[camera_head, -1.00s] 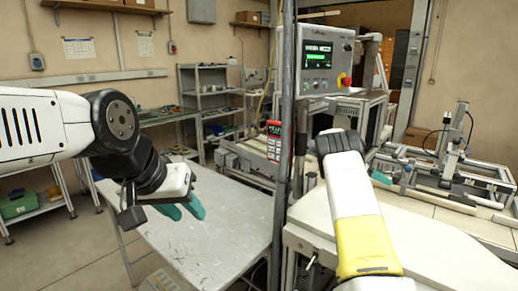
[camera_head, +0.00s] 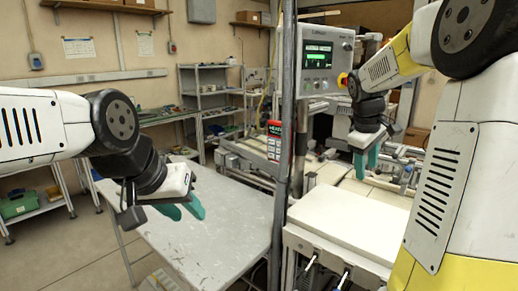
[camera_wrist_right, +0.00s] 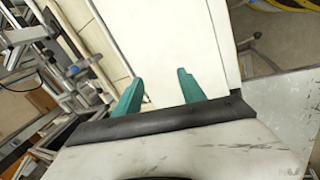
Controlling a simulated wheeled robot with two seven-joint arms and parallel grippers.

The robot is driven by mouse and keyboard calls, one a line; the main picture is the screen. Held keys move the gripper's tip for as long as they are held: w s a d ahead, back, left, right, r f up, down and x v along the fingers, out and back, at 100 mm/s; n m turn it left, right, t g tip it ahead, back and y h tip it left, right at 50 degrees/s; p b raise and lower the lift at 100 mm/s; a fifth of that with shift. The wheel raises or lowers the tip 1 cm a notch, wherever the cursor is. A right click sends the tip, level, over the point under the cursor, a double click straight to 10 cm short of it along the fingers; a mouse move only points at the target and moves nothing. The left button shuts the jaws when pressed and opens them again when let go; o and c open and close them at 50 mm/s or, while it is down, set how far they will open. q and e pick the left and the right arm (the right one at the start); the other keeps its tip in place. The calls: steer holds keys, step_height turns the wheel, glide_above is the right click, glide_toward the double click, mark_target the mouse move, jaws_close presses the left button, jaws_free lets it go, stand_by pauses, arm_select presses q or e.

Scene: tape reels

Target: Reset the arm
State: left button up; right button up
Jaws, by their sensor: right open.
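My left gripper (camera_head: 184,210) with teal fingers hangs over the grey table at the left, its fingers apart and empty. My right gripper (camera_head: 366,163) hangs above the machine bench at the right, with its teal fingers pointing down. In the right wrist view my right gripper (camera_wrist_right: 157,92) shows two teal fingers spread apart with nothing between them. The white bench top (camera_wrist_right: 185,40) lies below them.
The grey table (camera_head: 235,220) is bare in the middle. A dark vertical pole (camera_head: 284,130) stands between it and the white bench top (camera_head: 350,220). A control box with a screen (camera_head: 325,60) is behind. Shelves (camera_head: 210,95) line the back wall.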

steer(key=s+a+m+t+y, duration=0.1)
steer(key=s+a+m+y, duration=0.1)
steer(key=s+a, duration=0.6)
steer(key=s+a+m+t+y, duration=0.2)
steer(key=s+a, duration=0.6)
steer(key=s, duration=0.6)
steer(key=m+y, duration=0.1)
steer(key=m, duration=0.1)
steer(key=shift+r+m, duration=0.3)
steer(key=shift+m, duration=0.1)
